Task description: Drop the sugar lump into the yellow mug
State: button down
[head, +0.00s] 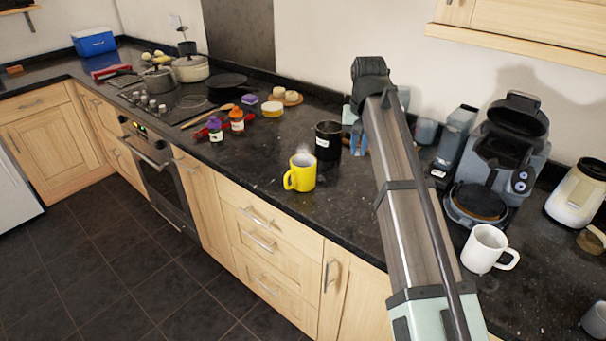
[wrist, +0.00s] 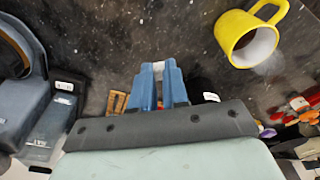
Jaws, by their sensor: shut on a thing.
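The yellow mug (head: 301,178) stands upright on the dark counter near its front edge, with faint steam above it. It also shows at the upper right of the wrist view (wrist: 232,32), with a brownish content inside. My gripper (wrist: 158,74) has blue fingers shut on a small white lump, the sugar lump (wrist: 158,69), at their tips. In the head view my gripper (head: 359,145) is partly hidden behind my arm, to the right of the mug and apart from it. The sugar lump cannot be made out in the head view.
A black canister (head: 328,142) stands just behind the mug, close to my gripper. A white mug (head: 486,248) and a coffee machine (head: 500,160) are at the right. Small jars (head: 237,119) stand to the left.

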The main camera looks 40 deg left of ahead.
jog(key=s+a+n, duration=0.2)
jog(key=s+a, duration=0.3)
jog(key=a, duration=0.7)
jog(key=shift+s+a+f, duration=0.1)
jog(key=shift+s+f, duration=0.05)
jog(key=shift+f, duration=2.45)
jog(key=c, duration=1.1)
grip_release()
jog(key=shift+o, duration=0.2)
jog(key=shift+r, duration=0.1)
notch_tip(320, 180, up, 14)
jog(key=s+d, duration=0.1)
jog(key=shift+f, duration=0.2)
jog(key=shift+s, duration=0.15)
